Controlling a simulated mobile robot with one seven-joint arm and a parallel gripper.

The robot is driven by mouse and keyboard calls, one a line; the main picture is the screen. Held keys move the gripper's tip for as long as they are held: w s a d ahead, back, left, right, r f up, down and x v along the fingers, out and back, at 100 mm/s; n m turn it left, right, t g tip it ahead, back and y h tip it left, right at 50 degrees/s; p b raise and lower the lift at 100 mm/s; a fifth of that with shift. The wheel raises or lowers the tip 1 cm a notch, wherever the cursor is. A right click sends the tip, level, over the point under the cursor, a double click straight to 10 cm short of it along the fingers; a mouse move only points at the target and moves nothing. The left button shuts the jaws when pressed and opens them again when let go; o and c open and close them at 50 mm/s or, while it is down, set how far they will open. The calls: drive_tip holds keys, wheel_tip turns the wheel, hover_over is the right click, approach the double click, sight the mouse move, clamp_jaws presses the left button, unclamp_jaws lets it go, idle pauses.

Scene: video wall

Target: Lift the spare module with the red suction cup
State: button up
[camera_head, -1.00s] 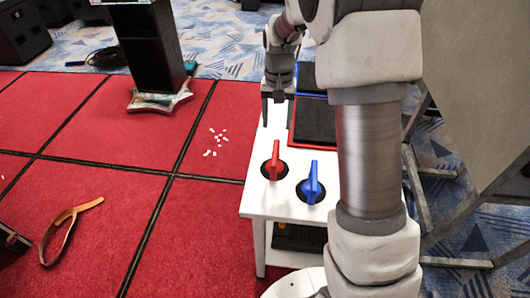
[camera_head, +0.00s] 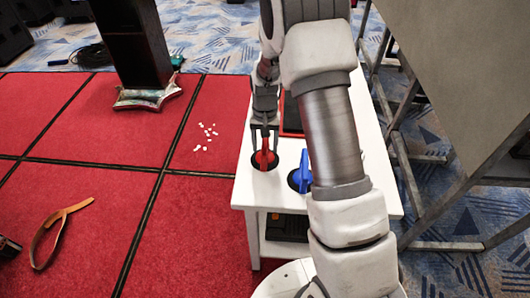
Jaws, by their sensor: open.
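The red suction cup (camera_head: 264,158) stands on the near left corner of the white table, its red handle upright on a dark round base. My gripper (camera_head: 264,146) is open above it, pointing down, with a finger on either side of the red handle's top. I cannot tell whether the fingers touch it. The blue suction cup (camera_head: 301,176) stands to its right, partly hidden by my arm. A dark module with a red edge (camera_head: 291,116) lies on the table behind, mostly hidden by my arm.
The white table (camera_head: 244,192) has a lower shelf with a dark item (camera_head: 285,226). A dark pillar (camera_head: 134,45) stands on the red floor at the left. An orange strap (camera_head: 55,233) and small white scraps (camera_head: 207,134) lie there. A grey panel on a metal frame (camera_head: 465,70) stands at right.

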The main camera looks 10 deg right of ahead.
drive_tip(key=shift+f, duration=1.7)
clamp_jaws()
idle(0.3)
